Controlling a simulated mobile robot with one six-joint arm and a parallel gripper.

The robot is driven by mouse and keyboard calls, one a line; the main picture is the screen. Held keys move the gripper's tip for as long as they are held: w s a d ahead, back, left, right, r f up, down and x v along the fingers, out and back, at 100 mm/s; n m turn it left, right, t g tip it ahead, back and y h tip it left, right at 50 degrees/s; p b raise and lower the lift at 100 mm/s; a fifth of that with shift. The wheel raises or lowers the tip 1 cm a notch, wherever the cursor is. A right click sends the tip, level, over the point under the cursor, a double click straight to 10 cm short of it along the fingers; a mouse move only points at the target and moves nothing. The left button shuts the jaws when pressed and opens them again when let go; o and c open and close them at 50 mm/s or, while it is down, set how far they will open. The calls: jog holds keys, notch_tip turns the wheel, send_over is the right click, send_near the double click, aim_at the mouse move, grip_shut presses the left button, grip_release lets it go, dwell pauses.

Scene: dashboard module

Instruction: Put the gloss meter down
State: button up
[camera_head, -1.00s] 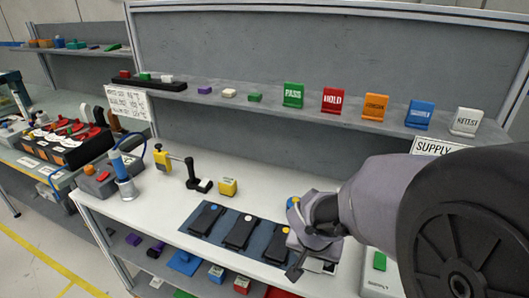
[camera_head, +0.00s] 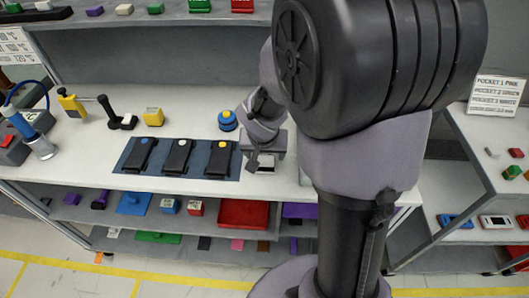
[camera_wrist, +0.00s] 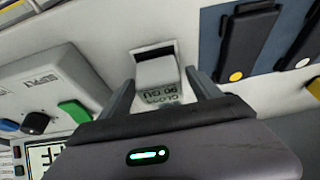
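The gloss meter (camera_wrist: 160,82) is a small pale grey block with upside-down display text reading GLOSS and GU. In the head view my gripper (camera_head: 262,160) is low over the front of the white bench (camera_head: 85,150), right of the blue mat. The meter is mostly hidden there, and I cannot tell whether its underside touches the bench.
A dark blue mat (camera_head: 158,158) holds three black devices with coloured dots. A white box with coloured buttons (camera_wrist: 55,90) is on the gripper's other side. A lower shelf holds a red tray (camera_head: 243,213).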

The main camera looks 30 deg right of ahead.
jog(key=s+a+r+y+p, duration=0.1)
jog(key=s+a+r+p, duration=0.25)
jog(key=r, duration=0.45)
jog(key=s+a+r+p, duration=0.2)
jog(key=s+a+r, duration=0.15)
jog(key=r, duration=0.45)
jog(key=s+a+r+n+t+y, duration=0.2)
jog(key=s+a+r, duration=0.3)
jog(key=s+a, duration=0.4)
jog(key=shift+s+a+r+y, duration=0.2)
jog(key=shift+s+r+y, duration=0.2)
jog(key=shift+s+y, duration=0.35)
jog(key=shift+w, duration=0.1)
